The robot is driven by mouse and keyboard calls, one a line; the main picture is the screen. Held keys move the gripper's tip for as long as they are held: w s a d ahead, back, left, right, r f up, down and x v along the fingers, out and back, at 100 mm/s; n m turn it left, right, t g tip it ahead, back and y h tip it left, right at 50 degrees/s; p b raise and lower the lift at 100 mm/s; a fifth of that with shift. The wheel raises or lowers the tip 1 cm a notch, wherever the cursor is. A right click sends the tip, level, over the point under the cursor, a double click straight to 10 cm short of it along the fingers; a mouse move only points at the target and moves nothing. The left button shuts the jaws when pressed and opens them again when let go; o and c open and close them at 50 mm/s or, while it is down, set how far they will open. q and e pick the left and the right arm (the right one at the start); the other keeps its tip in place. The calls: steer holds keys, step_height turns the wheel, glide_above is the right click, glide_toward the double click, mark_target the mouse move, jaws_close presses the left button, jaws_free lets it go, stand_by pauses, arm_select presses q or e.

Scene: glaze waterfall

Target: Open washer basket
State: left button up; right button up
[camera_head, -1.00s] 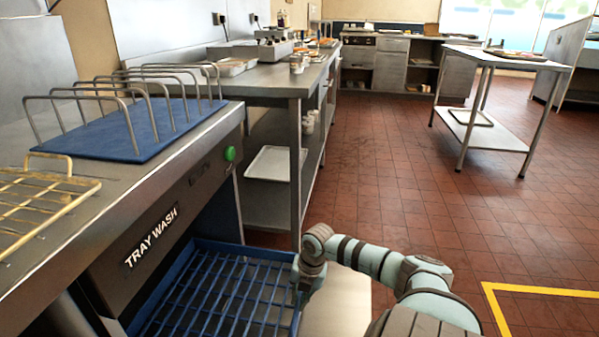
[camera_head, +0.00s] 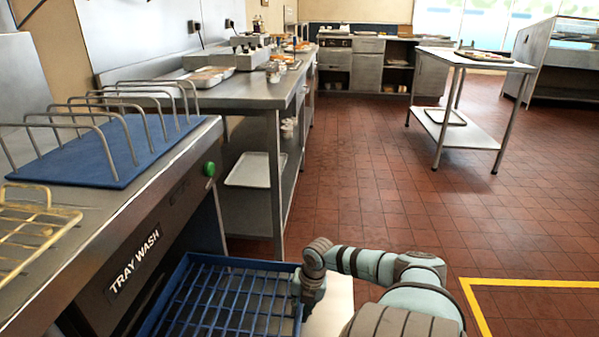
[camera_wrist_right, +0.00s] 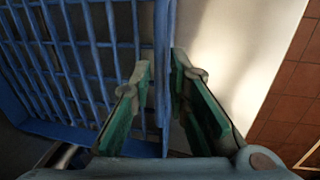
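The blue wire washer basket (camera_head: 215,300) sticks out from under the counter front marked TRAY WASH (camera_head: 134,258), so its slatted inside shows. My right gripper (camera_head: 303,286) is at the basket's right rim in the head view. In the right wrist view, its two green-padded fingers (camera_wrist_right: 163,75) stand one on each side of the blue basket's rim (camera_wrist_right: 164,40) and close on it. Part of the contact is hard to make out. My left gripper is not in view.
A blue mat with a wire rack (camera_head: 100,150) and a yellow wire rack (camera_head: 30,230) lie on the counter. A green button (camera_head: 209,169) is on its front. A steel table (camera_head: 245,95) stands beyond. Red floor is open to the right, with a yellow line (camera_head: 530,283).

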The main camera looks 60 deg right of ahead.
steer(key=shift+o, duration=0.8)
